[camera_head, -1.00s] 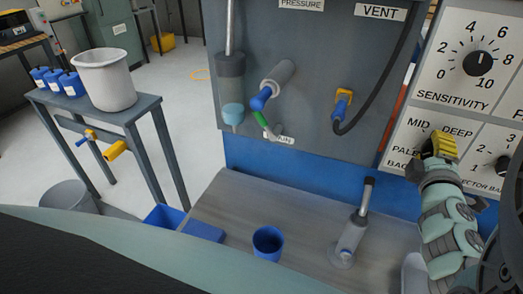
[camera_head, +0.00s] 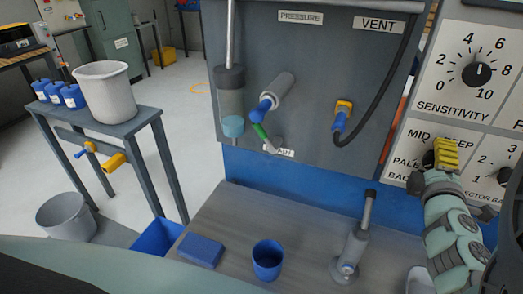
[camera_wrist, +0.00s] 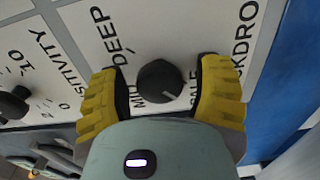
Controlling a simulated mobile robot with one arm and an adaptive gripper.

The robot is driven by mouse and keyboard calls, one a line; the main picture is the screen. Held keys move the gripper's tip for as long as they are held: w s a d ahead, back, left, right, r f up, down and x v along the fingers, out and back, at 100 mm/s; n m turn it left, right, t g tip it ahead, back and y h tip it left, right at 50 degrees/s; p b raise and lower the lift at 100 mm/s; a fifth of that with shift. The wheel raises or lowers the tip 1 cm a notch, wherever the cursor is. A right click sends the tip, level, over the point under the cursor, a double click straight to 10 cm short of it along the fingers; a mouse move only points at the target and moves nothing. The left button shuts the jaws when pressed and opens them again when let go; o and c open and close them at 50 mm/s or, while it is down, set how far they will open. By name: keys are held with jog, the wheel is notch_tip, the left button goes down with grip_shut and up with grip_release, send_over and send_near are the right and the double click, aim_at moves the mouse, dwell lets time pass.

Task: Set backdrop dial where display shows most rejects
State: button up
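The backdrop dial is a black round knob (camera_wrist: 160,82) on a white panel, with the words DEEP, MID and PALE around it. A short white mark on the knob points toward the PALE side in the wrist view. My gripper (camera_wrist: 162,100) is open, its two yellow fingers on either side of the knob with a visible gap to each. In the head view my gripper (camera_head: 446,153) covers the dial, leaving the labels partly readable. No display showing rejects is in view.
The sensitivity dial (camera_head: 477,74) sits above, and another dial (camera_head: 504,176) is close at right. A metal lever (camera_head: 356,240) and a blue cup (camera_head: 267,260) stand on the bench below. A black hose (camera_head: 395,85) hangs left of the panel.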

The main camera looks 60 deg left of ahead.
jog(key=shift+o, duration=0.6)
jog(key=v, duration=0.7)
jog(key=shift+s+d, duration=0.15)
jog(key=shift+s, duration=0.1)
jog(key=shift+r, duration=0.1)
